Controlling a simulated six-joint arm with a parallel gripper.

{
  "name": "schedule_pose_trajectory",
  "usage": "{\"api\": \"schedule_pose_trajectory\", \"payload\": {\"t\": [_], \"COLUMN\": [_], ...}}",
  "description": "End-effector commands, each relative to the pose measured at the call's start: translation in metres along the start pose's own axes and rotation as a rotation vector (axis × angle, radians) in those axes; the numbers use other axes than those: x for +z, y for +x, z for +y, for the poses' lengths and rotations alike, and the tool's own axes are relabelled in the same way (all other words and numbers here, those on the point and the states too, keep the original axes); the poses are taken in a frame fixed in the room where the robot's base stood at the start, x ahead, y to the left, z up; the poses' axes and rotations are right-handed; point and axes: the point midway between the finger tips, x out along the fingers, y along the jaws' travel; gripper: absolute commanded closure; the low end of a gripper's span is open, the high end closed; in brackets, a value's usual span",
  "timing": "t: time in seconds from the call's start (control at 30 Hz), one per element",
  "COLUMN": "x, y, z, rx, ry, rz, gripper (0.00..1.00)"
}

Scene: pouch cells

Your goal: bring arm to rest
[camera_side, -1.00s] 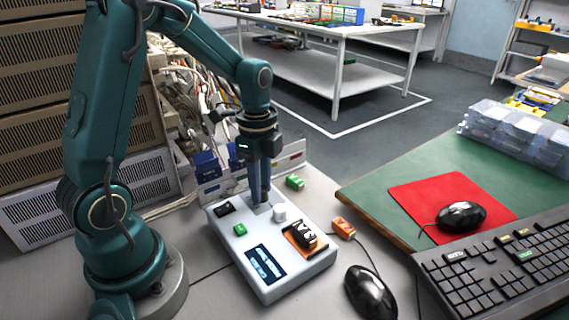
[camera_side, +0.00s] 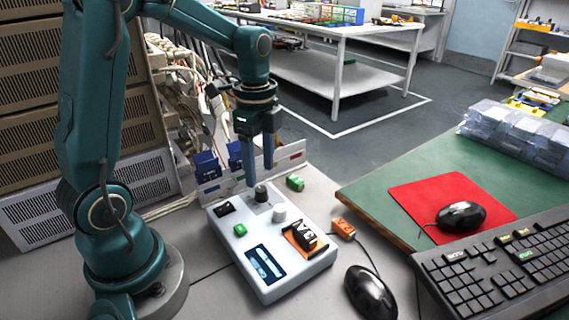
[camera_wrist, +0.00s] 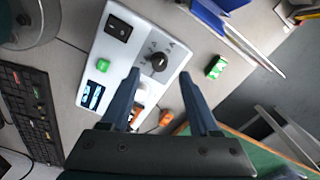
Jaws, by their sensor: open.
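My gripper (camera_side: 259,165) is open and empty. It hangs just above the back part of a white control box (camera_side: 290,282) on the grey bench. A dark rotary knob (camera_side: 261,193) on the box stands below the fingers and apart from them. In the wrist view the two open fingers (camera_wrist: 160,82) show spread apart, with the knob (camera_wrist: 159,62) beyond and between their tips. The box also carries a black switch (camera_side: 225,208), a green button (camera_side: 240,230), a white knob (camera_side: 280,213), a display (camera_side: 265,264) and an orange-and-black part (camera_side: 306,237).
A green block (camera_side: 295,182) and an orange block (camera_side: 343,228) lie beside the box. A black mouse (camera_side: 370,292) is in front. Blue holders (camera_side: 207,164) and cables stand behind, left. A keyboard (camera_side: 495,265) and red mat (camera_side: 420,205) are at right.

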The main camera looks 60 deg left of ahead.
Motion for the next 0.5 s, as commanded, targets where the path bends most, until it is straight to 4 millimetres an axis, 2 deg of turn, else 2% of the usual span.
{"api": "schedule_pose_trajectory", "payload": {"t": [0.37, 0.5], "x": [-0.001, -0.009], "y": [-0.004, -0.019], "z": [0.001, 0.001], "rx": [0.000, -0.054], "ry": [0.003, 0.033], "rz": [0.000, 0.008], "gripper": [0.38, 0.38]}}
